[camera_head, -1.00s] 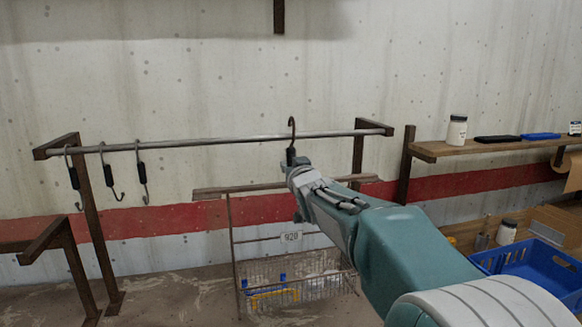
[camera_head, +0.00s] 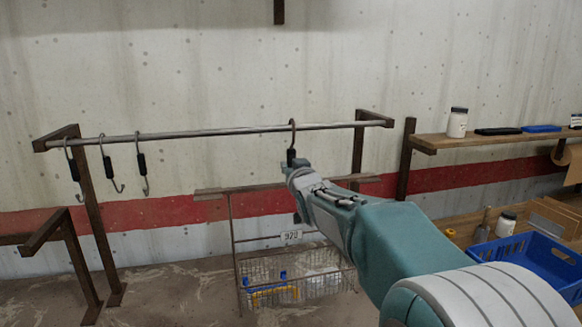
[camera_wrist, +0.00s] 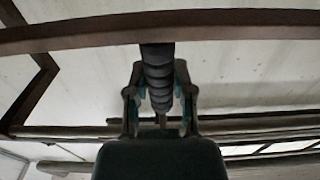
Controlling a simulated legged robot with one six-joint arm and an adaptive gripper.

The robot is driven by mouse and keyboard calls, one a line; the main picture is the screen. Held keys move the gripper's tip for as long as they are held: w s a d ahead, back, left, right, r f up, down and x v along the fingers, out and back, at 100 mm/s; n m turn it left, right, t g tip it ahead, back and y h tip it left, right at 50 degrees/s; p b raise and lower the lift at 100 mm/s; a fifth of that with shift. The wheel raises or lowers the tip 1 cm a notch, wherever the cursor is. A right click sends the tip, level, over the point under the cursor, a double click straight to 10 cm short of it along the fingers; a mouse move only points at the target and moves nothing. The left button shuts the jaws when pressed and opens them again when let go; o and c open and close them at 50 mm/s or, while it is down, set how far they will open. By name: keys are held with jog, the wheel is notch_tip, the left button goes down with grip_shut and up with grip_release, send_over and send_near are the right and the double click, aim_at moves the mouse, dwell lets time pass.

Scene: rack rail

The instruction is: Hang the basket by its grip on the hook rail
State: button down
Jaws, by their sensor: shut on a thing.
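The wire basket (camera_head: 262,294) hangs low, with a number plate (camera_head: 291,236) and blue and yellow things inside. A dark hook (camera_head: 293,128) with a black ribbed grip (camera_head: 291,155) rises above it; the grip also shows in the wrist view (camera_wrist: 158,75). My gripper (camera_head: 291,168) is shut on this grip, with its fingers on both sides in the wrist view (camera_wrist: 160,100). The hook's curved top is at the metal rail (camera_head: 220,132), just above it in the picture. I cannot tell whether it bears on the rail. My gripper partly hides the link between grip and basket.
Several dark hooks with black sleeves, one of them here (camera_head: 108,172), hang at the rail's left end. A shelf (camera_head: 470,141) with a jar (camera_head: 457,122) is at the right. A blue crate (camera_head: 530,262) stands below it. The rail's middle is free.

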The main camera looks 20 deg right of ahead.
jog(key=shift+f, duration=0.15)
dwell(0.4)
jog(key=shift+c, duration=2)
grip_release()
jog(key=shift+f, duration=0.25)
jog(key=s, duration=1.2)
jog(key=s+a+f+g, duration=0.1)
jog(key=s+f+g, duration=0.5)
jog(key=s, duration=0.8)
jog(key=s+a+f+g, duration=0.2)
jog(key=s+f+g, duration=0.4)
jog(key=s+f, duration=0.5)
jog(key=s, duration=0.3)
jog(key=shift+s+a+f+g, duration=0.25)
jog(key=shift+a+f+g, duration=0.05)
